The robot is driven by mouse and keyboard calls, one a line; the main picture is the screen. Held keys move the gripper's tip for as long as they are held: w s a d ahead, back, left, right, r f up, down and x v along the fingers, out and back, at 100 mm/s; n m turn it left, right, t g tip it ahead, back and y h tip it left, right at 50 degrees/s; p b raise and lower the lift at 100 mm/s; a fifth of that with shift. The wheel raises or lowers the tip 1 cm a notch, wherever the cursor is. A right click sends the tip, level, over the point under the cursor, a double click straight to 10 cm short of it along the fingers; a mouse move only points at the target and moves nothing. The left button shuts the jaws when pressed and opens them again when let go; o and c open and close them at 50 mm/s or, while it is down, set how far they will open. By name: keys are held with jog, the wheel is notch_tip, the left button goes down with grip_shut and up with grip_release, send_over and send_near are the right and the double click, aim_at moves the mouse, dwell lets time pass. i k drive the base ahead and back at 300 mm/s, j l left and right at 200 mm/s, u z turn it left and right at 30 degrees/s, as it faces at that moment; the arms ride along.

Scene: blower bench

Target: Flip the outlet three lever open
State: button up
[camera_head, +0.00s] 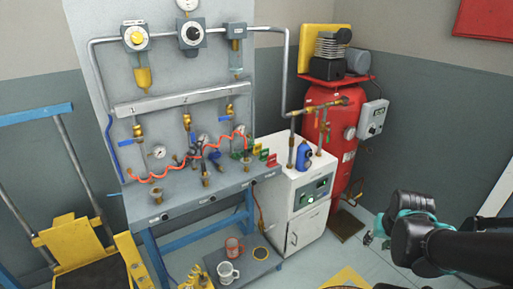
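The grey manifold bar (180,101) runs across the upright panel, with several brass outlet valves hanging below it. The rightmost valve, outlet three (230,110), has a small orange-yellow lever; the lever's exact angle is too small to tell. The middle outlet valve (186,122) and the left outlet valve (137,130) hang beside it. My gripper (375,240) is at the lower right, over the floor, well apart from the panel and all the valves. Nothing shows in it. Its fingers are too small and dark to tell whether they are open.
A white cabinet (303,195) and a red tank (326,125) stand between the panel and my gripper. A yellow cart (85,255) stands left.

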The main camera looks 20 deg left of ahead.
aim_at(223, 118)
jog(key=u, duration=0.4)
jog(key=k+j+u, duration=0.1)
jog(key=u, duration=0.25)
jog(key=j+u, duration=0.2)
jog(key=u, duration=0.2)
jog(key=i+l, duration=0.1)
jog(key=i, duration=0.2)
jog(key=i+l, duration=0.15)
jog(key=i, duration=0.15)
